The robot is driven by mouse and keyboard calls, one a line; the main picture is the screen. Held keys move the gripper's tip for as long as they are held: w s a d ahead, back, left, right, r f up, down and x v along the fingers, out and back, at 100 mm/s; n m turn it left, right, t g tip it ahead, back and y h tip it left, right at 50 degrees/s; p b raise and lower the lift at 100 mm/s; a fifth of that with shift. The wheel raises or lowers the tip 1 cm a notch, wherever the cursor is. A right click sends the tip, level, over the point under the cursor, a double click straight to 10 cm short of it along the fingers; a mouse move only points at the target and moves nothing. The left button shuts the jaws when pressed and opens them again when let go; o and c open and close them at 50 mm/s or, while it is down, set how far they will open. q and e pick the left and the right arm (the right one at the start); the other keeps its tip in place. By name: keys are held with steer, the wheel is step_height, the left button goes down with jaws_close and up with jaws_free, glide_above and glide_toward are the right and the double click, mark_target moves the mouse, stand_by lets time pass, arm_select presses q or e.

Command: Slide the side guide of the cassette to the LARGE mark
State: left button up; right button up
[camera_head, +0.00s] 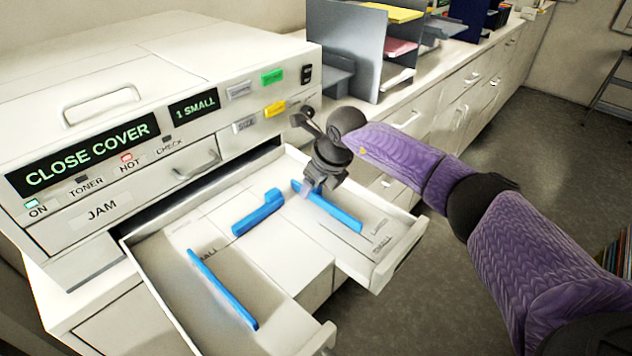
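The cassette (404,240) is an open white tray pulled out of the machine's front. It holds blue guides: one on the right (335,211), a short one with a raised end in the middle (258,212), and one at the left front (223,290). Another label by the left guide is partly hidden. My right gripper (308,190) points down at the far end of the right guide; its fingertips are too small to tell whether they grip it. My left gripper is not in view.
The white machine (150,110) stands behind the cassette; its displays read CLOSE COVER and 1 SMALL, with a red HOT light. A grey paper sorter (350,50) stands on the counter behind my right arm. Open floor (560,140) lies to the right.

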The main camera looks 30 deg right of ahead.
steer(key=shift+r, duration=0.25)
steer(key=p+v, duration=0.1)
steer(key=v, duration=0.8)
steer(key=shift+s+r, duration=0.2)
steer(key=shift+d, duration=0.1)
